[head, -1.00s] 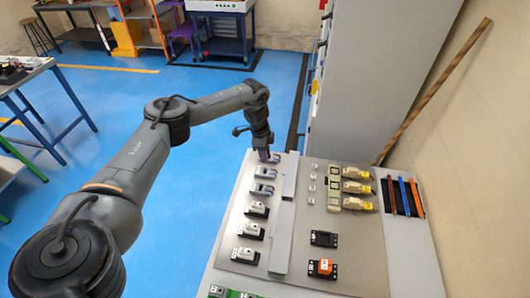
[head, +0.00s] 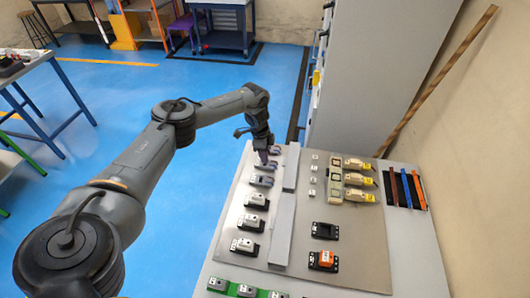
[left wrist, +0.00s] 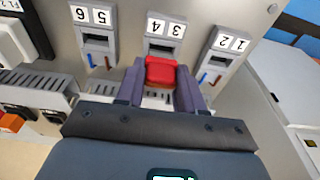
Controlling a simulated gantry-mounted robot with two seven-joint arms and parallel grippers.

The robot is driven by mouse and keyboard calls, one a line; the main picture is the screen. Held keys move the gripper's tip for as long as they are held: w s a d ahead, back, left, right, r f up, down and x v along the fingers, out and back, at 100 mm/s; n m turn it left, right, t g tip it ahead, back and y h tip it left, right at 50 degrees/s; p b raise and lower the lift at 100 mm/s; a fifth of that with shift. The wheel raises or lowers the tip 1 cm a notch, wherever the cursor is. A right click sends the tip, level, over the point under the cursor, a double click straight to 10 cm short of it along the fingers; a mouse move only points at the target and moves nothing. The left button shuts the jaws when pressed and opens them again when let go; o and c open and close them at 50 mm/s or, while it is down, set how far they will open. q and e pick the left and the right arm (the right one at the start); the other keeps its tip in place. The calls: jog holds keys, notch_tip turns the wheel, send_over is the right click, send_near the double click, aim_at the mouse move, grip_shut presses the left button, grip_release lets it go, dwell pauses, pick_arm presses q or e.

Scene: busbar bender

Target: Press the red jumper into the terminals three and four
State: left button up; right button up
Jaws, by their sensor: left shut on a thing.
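My left gripper (head: 263,160) is over the far end of the left column of terminal blocks on the panel. In the left wrist view my left gripper (left wrist: 163,88) is shut on the red jumper (left wrist: 162,72), which sits between its two purple-grey fingers. The block labelled 3 and 4 (left wrist: 159,46) is directly above the jumper in that view. The jumper overlaps the block's lower edge; I cannot tell if they touch. The jumper's underside is hidden. In the head view the gripper hides the jumper. My right gripper is not in view.
Blocks 5 and 6 (left wrist: 96,38) and 1 and 2 (left wrist: 222,46) flank the middle block, with red and blue wire ends below them. A long grey duct (head: 283,221) runs beside the column. Yellow-tagged devices (head: 358,181) stand on the panel's right.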

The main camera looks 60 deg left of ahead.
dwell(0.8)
pick_arm(q)
jog(key=shift+p, duration=0.4)
dwell(0.5)
dwell(0.6)
jog(key=shift+p, duration=0.4)
jog(key=shift+f, duration=0.2)
dwell(0.3)
jog(key=shift+f+b, duration=0.9)
jog(key=shift+f, duration=0.25)
jog(key=o, duration=1.1)
